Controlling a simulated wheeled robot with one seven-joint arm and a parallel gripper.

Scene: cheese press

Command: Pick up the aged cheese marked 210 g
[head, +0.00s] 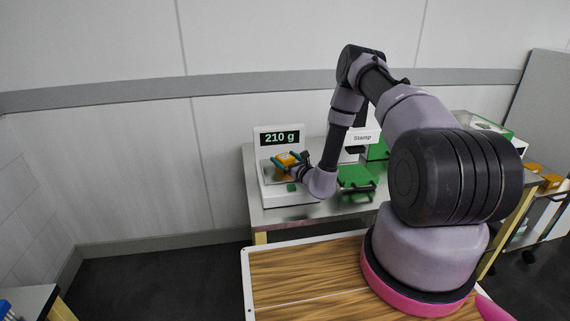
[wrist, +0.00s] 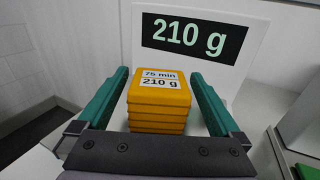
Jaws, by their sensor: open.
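The aged cheese (wrist: 158,110) is an orange stacked block with a white label reading "75 min" and "210 g". It stands on the scale (head: 262,188), whose display (wrist: 194,36) reads 210 g. It also shows small in the head view (head: 287,159). My gripper (wrist: 160,92) is open, with one green finger on each side of the cheese. Gaps show between the fingers and the cheese, so they look apart from it. The cheese's lower front is hidden behind the gripper's dark body.
The scale stands at the left end of a metal table (head: 262,215). A stamp machine (head: 362,138) with green parts is to the right. More orange blocks (head: 550,181) lie on a cart at the far right. A wood-topped surface (head: 300,275) is in front.

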